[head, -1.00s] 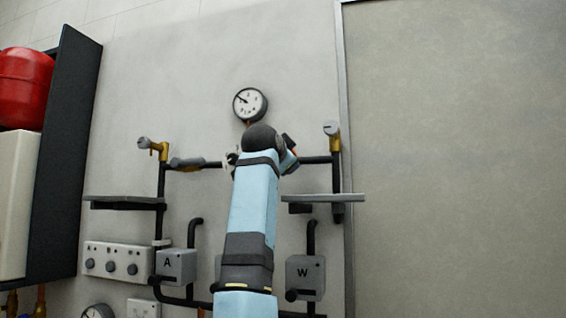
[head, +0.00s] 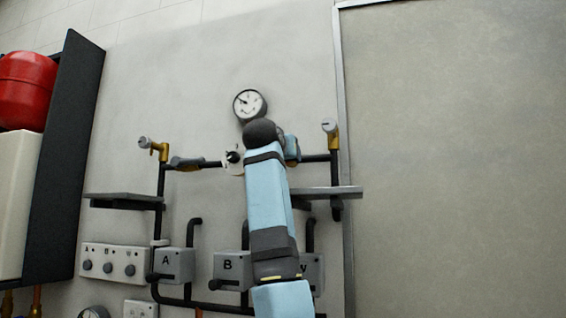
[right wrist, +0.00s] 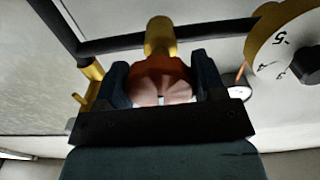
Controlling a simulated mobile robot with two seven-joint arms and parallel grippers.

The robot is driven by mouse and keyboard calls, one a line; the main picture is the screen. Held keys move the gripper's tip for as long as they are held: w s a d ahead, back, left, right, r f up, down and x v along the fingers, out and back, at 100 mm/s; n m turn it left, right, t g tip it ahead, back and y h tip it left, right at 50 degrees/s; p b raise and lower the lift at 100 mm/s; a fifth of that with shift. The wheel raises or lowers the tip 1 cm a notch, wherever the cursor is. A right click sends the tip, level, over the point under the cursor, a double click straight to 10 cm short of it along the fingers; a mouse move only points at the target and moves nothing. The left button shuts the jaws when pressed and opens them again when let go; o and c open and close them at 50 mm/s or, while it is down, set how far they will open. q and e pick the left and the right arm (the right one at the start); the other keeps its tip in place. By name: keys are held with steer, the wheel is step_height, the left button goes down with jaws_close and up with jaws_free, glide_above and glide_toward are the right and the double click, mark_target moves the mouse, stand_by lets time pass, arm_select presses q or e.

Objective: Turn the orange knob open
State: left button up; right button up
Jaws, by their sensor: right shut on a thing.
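The orange knob (right wrist: 160,75) sits on a brass valve body (right wrist: 159,37) in the right wrist view. The two dark fingers of my right gripper (right wrist: 160,62) stand on either side of it, shut on it. In the head view my right arm covers the middle of the pipe run, so the knob is hidden there; only part of the right gripper (head: 291,148) shows beside the arm's dark round joint. How far the knob is turned I cannot tell. My left gripper is not in view.
A white dial (right wrist: 285,45) with a black pointer is close beside the gripper. A pressure gauge (head: 250,104) hangs above. Brass valves (head: 158,150) (head: 331,136) stand at both pipe ends. Shelves (head: 123,201) (head: 325,192) and lettered grey boxes (head: 174,264) (head: 231,268) lie below.

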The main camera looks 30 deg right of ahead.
steer(key=shift+d+n+b, duration=0.1)
steer(key=shift+n+b, duration=0.3)
steer(key=shift+n, duration=0.5)
steer(key=o, duration=0.9)
steer(key=shift+o, duration=0.2)
steer(key=b+v, duration=0.2)
steer(key=v, duration=1.2)
